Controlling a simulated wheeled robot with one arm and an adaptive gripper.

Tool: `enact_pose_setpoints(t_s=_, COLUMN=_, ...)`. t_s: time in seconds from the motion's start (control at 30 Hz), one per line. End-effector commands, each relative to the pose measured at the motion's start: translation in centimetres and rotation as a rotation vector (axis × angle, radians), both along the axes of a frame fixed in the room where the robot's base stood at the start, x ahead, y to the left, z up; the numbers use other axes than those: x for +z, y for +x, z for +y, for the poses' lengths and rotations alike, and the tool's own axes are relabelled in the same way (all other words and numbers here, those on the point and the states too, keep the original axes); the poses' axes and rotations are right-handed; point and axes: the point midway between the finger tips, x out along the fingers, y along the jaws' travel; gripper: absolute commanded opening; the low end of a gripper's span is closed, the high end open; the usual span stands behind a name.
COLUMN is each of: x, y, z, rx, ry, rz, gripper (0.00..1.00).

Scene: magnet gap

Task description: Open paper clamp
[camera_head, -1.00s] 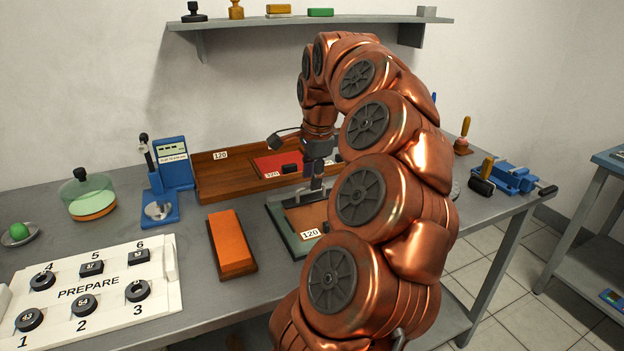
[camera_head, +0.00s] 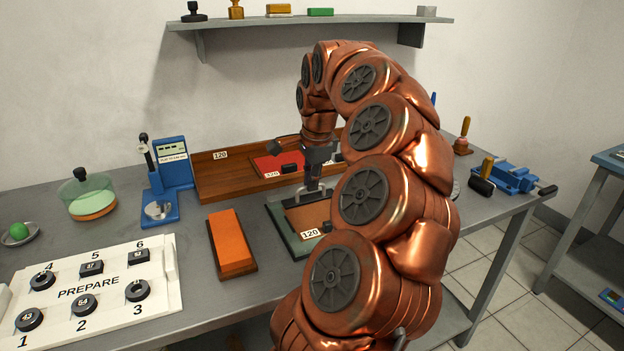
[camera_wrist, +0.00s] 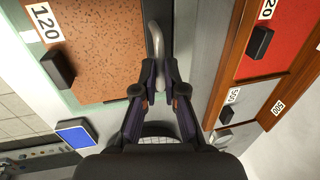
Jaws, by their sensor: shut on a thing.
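The paper clamp (camera_head: 284,198) is a dark bar with a pale metal handle along the far edge of a grey-green board (camera_head: 284,238). A brown abrasive sheet (camera_head: 309,216) labelled 120 lies on the board, and it fills the upper left of the wrist view (camera_wrist: 100,35). My gripper (camera_head: 313,187) is above the clamp, pointing down. In the wrist view my gripper (camera_wrist: 155,82) has its fingers closed on the curved clamp handle (camera_wrist: 153,38). My arm hides the board's right side, and how far the clamp is lifted is hard to tell.
A wooden tray (camera_head: 226,185) with a red sheet (camera_head: 268,165) stands close behind the board. An orange block (camera_head: 231,243) lies to its left, with a blue press (camera_head: 160,205) beyond. A white PREPARE panel (camera_head: 100,265) is at front left. The bench between is clear.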

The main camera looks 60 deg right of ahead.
Motion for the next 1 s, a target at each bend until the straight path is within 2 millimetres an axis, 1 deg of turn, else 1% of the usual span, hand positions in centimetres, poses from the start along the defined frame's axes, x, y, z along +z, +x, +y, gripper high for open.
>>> enact_pose_setpoints(t_s=0.67, x=0.2, y=0.2, z=-0.24, rx=-0.002, ry=0.021, rz=0.036, gripper=0.0)
enact_pose_setpoints(t_s=1.0, x=0.53, y=0.66, z=-0.57, rx=-0.002, ry=0.064, rz=0.099, gripper=0.0)
